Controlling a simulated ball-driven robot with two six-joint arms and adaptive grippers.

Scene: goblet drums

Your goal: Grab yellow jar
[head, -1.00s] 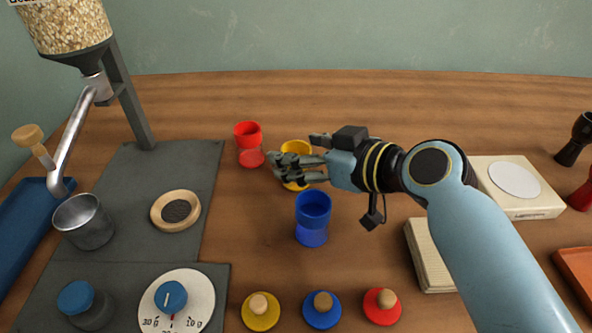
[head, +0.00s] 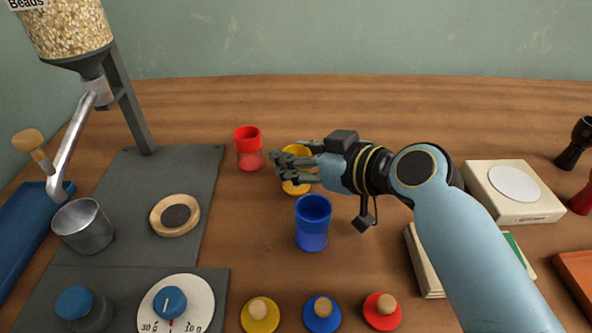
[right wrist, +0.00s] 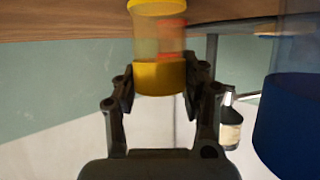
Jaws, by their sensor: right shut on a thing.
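The yellow jar (head: 296,187) stands among the jars in the middle of the table, partly hidden behind my right gripper (head: 292,168). In the right wrist view the yellow jar (right wrist: 160,75) has solid yellow ends and a see-through middle. There my right gripper (right wrist: 160,88) has one finger on each side of it and is shut on it. The red jar (head: 248,148) stands just left of the gripper. The blue jar (head: 312,222) stands in front of the yellow one. My left gripper is not in view.
Yellow (head: 260,313), blue (head: 322,312) and red (head: 382,309) knobbed lids lie along the front. A bead dispenser (head: 65,40) and metal cup (head: 83,226) are at left. A white scale (head: 513,190) is at right. The table behind the jars is clear.

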